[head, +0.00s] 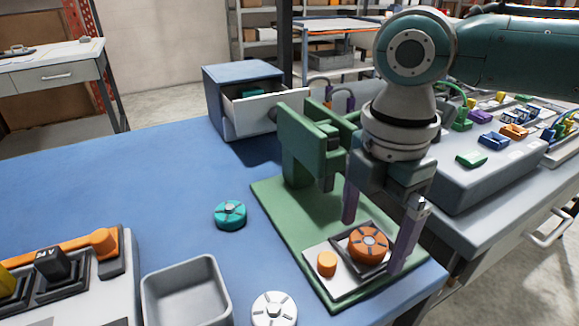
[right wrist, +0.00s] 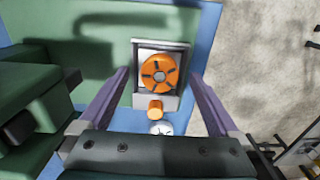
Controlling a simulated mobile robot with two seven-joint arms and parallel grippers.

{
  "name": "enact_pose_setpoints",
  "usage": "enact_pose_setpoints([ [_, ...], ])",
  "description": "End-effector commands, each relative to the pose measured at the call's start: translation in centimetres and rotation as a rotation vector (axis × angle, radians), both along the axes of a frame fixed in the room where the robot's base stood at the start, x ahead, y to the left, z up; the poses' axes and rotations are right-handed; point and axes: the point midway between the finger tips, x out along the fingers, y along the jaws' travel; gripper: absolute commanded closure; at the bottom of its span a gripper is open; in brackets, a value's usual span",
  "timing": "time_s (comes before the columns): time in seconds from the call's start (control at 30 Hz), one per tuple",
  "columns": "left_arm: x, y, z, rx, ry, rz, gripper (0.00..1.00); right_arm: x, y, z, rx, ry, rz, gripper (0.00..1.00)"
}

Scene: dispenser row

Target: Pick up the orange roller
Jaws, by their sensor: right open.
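The orange roller (head: 369,245) is a round disc with dark spokes and a grey hub. It sits on a small white plate (head: 345,288) at the front of a green fixture. It also shows in the right wrist view (right wrist: 159,75), centred between the fingers. My right gripper (head: 374,244) points down with its purple fingers apart, one on each side of the roller. A small orange cylinder (head: 327,263) stands beside the roller on the same plate. My left gripper is in neither view.
The green fixture's upright (head: 300,150) stands close behind the gripper. A teal disc (head: 230,215), a white disc (head: 274,309) and a grey bin (head: 187,290) are on the blue table. A cabinet with an open drawer (head: 262,112) is farther back. The table's left middle is clear.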

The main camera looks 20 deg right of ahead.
Motion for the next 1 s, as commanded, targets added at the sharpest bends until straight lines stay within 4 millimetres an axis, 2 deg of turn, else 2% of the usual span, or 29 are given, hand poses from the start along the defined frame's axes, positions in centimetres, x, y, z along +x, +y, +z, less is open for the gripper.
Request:
enact_pose_setpoints([
  [0.07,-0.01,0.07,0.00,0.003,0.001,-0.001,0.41,0.00,0.00,0.02,0.000,0.000,0.000,0.07],
  [0.83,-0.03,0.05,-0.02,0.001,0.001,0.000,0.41,0.02,-0.01,0.06,0.000,0.000,0.000,0.94],
  [1.0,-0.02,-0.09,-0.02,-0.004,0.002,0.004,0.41,0.02,-0.01,0.07,0.000,-0.001,0.000,0.94],
])
